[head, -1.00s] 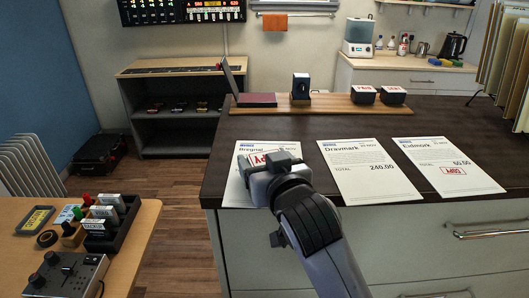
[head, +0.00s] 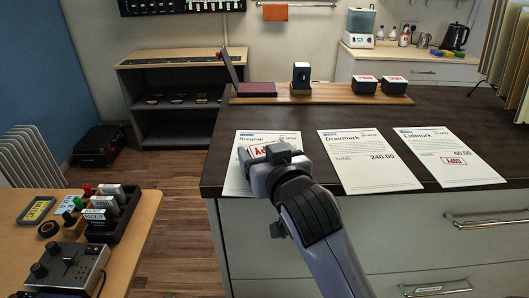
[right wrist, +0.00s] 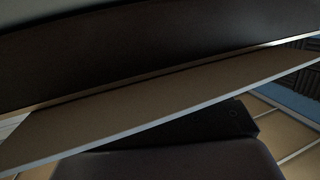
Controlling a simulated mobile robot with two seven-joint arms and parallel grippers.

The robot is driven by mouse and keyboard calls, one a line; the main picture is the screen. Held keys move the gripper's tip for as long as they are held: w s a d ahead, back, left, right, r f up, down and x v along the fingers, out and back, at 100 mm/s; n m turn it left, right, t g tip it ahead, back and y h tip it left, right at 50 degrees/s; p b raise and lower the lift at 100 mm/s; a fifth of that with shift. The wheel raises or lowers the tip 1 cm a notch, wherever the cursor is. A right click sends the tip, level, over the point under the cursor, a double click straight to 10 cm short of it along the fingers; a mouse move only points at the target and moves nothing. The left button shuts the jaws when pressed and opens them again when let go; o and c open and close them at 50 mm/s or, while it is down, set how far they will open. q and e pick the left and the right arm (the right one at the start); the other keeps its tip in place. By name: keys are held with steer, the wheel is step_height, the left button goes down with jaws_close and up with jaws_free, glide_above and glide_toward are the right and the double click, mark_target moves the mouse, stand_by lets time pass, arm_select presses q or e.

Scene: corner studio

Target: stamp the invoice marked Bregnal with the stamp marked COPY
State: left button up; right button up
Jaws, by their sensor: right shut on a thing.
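The invoice marked Bregnal (head: 236,181) lies at the left of the dark counter. My right gripper (head: 268,154) is over it, shut on the stamp marked COPY; the stamp's body is largely hidden by the gripper now. Red framed lettering (head: 260,152) shows beside the fingertips and seems upside down. I cannot tell whether it is on the sheet or on the stamp, or whether the stamp touches the paper. The right wrist view shows only dark and tan surfaces, with no clear stamp. My left gripper is out of view.
Two dark stamps (head: 365,84) (head: 394,85) and a small black device (head: 301,76) stand on the wooden board. A side table (head: 140,215) holds a stamp rack at left.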

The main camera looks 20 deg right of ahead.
steer(key=shift+f, duration=0.45)
stand_by(0.9)
steer(key=shift+r+p, duration=0.45)
steer(key=shift+r, duration=3.45)
